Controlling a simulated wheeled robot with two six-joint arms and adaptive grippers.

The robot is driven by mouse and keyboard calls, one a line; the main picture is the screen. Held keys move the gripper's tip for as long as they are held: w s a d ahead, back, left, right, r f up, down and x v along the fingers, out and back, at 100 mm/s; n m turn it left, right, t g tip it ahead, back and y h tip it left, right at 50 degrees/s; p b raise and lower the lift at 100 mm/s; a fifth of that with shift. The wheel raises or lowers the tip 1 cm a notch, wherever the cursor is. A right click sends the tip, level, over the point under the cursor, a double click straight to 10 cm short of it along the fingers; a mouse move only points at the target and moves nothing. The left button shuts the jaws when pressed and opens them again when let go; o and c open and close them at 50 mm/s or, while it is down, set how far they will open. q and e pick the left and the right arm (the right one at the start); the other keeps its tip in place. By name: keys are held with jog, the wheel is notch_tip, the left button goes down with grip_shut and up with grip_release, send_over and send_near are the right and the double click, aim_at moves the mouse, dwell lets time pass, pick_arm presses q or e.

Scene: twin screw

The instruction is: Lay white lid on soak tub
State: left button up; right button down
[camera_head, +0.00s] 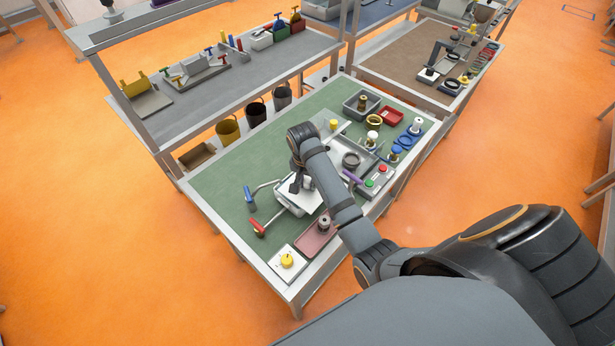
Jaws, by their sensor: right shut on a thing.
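My right gripper (299,186) reaches over the green-topped bench from the lower right and points down. It is shut on the white lid (309,201), which shows as a pale, flat panel under the fingers. The soak tub appears to be the light tub (285,206) directly under and around the lid, its left rim showing. My arm hides part of both, and I cannot tell whether the lid touches the rim. My left gripper is not in view.
A blue-handled tap (249,197) and a red-handled one (257,229) stand left of the tub. A pink tray (314,238) and a white box with a yellow knob (287,260) lie in front. Trays and fittings crowd the right; the bench's left end is clear.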

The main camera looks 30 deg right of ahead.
jog(key=shift+s+f, duration=0.15)
jog(key=shift+f, duration=0.25)
jog(key=shift+s+f, duration=0.15)
jog(key=shift+f, duration=0.15)
jog(key=w, duration=0.2)
jog(key=shift+w+a+f, duration=0.3)
jog(key=shift+a+f, duration=0.05)
jog(key=shift+a, duration=0.05)
jog(key=shift+w+a+b, duration=0.2)
jog(key=shift+w+b, duration=0.2)
jog(key=shift+w, duration=0.15)
jog(key=shift+w+a+r, duration=0.1)
jog(key=shift+w, duration=0.15)
pick_arm(q)
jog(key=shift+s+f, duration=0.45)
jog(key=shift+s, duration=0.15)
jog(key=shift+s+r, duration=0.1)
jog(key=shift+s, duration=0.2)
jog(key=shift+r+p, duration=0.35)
jog(key=shift+p, duration=0.1)
pick_arm(e)
jog(key=shift+s, duration=0.1)
jog(key=shift+f, duration=0.55)
